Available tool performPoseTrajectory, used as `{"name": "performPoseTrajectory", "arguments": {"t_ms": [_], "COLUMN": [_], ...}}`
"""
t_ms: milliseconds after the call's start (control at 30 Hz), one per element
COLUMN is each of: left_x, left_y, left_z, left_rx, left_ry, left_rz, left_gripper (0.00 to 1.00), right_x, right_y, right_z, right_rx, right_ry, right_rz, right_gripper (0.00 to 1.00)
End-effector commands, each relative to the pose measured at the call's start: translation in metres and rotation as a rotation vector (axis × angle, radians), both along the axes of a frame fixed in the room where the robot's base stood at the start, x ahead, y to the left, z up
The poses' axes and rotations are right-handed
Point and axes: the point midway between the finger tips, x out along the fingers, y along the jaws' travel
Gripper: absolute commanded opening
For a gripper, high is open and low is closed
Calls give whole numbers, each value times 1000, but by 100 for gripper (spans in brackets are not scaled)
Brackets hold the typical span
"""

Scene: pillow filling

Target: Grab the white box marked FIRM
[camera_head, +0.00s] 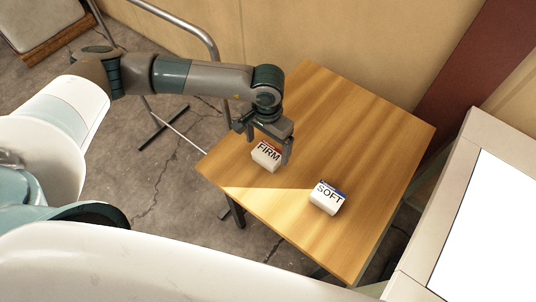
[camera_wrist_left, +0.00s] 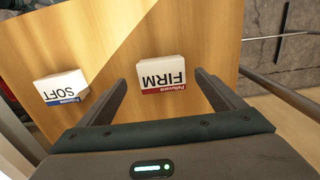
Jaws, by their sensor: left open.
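The white box marked FIRM (camera_head: 265,158), with a red band along one edge, sits on the wooden table near its left side. It also shows in the left wrist view (camera_wrist_left: 164,73), upside down and ahead of the fingers. My left gripper (camera_head: 269,152) is open and reaches down at the FIRM box in the head view. In the left wrist view its fingers (camera_wrist_left: 163,90) stand apart on either side of the box's near end, with nothing held. I cannot tell whether the fingers touch the box. My right gripper is not in view.
A white box marked SOFT (camera_head: 327,197), with a blue band, sits on the table to the right of the FIRM box; it also shows in the left wrist view (camera_wrist_left: 62,89). The wooden table (camera_head: 365,130) is otherwise bare. A metal rail (camera_head: 205,40) stands behind my left arm.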

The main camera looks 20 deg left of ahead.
Motion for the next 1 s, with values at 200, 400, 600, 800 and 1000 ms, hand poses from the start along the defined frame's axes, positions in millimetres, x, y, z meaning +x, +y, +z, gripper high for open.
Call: {"name": "performPoseTrajectory", "arguments": {"t_ms": [200,400,600,800,1000], "left_x": [0,0,0,1,1], "left_y": [0,2,3,3,3], "left_z": [-3,-20,-44,-52,-52], "left_rx": [0,2,1,1,1], "left_ry": [1,3,3,0,0], "left_rz": [0,2,2,0,0], "left_gripper": [88,88,88,88,88], "right_x": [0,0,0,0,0], "right_y": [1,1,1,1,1], "right_z": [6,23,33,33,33], "right_rx": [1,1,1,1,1], "right_ry": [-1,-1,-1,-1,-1], "right_rz": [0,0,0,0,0], "right_gripper": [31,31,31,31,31]}}
